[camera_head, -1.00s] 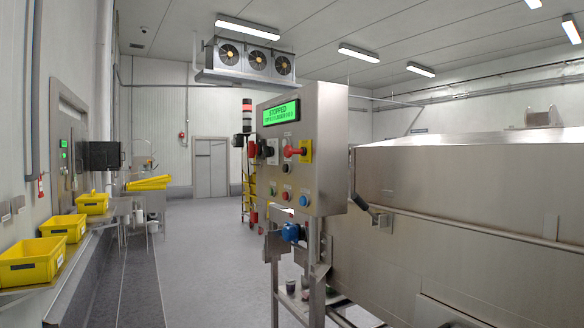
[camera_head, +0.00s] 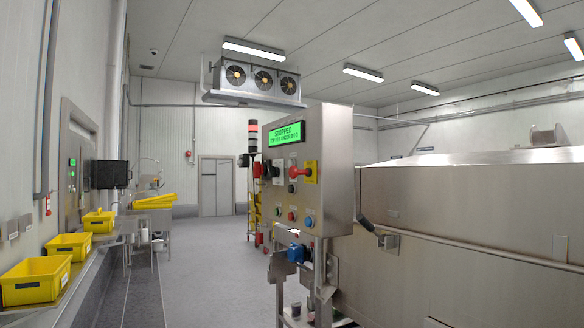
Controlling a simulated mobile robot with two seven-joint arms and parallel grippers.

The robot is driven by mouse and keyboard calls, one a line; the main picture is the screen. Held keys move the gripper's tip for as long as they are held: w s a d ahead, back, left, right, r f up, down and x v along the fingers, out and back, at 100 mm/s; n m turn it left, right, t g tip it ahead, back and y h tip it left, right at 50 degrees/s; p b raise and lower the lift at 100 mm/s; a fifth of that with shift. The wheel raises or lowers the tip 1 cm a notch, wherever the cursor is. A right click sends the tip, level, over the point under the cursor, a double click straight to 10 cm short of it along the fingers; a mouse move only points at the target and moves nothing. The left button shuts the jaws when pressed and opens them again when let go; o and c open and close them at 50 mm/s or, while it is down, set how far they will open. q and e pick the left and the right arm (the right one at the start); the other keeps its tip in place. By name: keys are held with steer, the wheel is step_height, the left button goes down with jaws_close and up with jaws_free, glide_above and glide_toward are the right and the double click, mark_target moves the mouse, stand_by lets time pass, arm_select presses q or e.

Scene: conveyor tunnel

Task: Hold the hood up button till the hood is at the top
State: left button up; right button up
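The control panel (camera_head: 338,165) is a steel box on a stand, right of the middle in the head view. Its green screen (camera_head: 287,133) reads STOPPED, with a smaller second line that is hard to read. Below it are a red handle on a yellow plate (camera_head: 311,172), a dark knob and several small buttons, including a red one (camera_head: 291,216) and a blue one (camera_head: 308,221). Their labels are too small to read, so I cannot tell which is the hood up button. The large steel hood (camera_head: 470,200) stands right of the panel. Neither gripper is in view.
Yellow bins (camera_head: 38,280) stand on a steel ledge along the left wall. A grey floor aisle (camera_head: 200,265) runs clear between the ledge and the panel to a far door (camera_head: 215,186). A lever handle (camera_head: 378,234) sticks out beside the panel.

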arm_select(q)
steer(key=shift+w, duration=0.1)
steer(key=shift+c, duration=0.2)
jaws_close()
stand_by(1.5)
